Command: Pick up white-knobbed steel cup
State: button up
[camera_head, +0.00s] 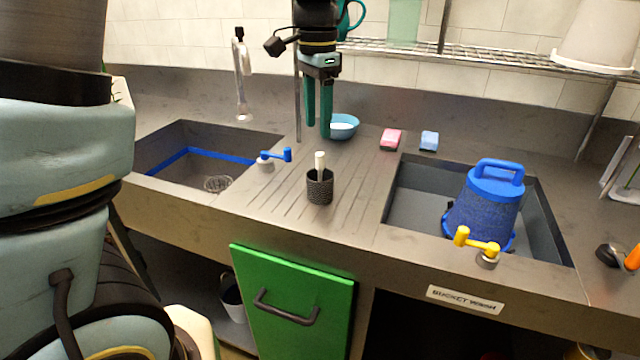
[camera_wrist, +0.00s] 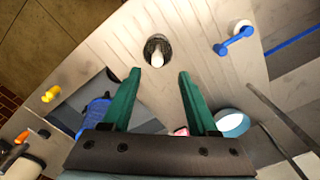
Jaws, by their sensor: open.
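The white-knobbed steel cup (camera_head: 320,187) is a dark, mesh-like cup standing upright on the ribbed drainboard between the two sinks. A white knob or handle (camera_head: 320,160) sticks up from it. In the wrist view the cup (camera_wrist: 157,48) is seen from above, ahead of the fingertips and between their lines. My gripper (camera_head: 318,130) hangs pointing down, open and empty, above and behind the cup in the head view. Its two green fingers (camera_wrist: 160,76) are spread apart in the wrist view. Nothing is between them, and they do not touch the cup.
A blue tap handle (camera_head: 275,156) stands left of the cup. A teal bowl (camera_head: 343,127), pink sponge (camera_head: 391,139) and blue sponge (camera_head: 429,141) lie behind. A blue bucket (camera_head: 483,207) is in the right sink, near a yellow tap handle (camera_head: 477,242). A vertical post (camera_head: 297,100) stands beside my gripper.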

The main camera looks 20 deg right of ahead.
aim_at(320, 153)
jog(key=f+p, duration=0.1)
jog(key=f, duration=0.3)
jog(key=f+p, duration=0.1)
jog(key=f, duration=0.3)
jog(key=shift+s+d+f, duration=0.1)
jog(key=shift+s+d, duration=0.05)
jog(key=shift+s, duration=0.05)
grip_shut()
dwell(1.2)
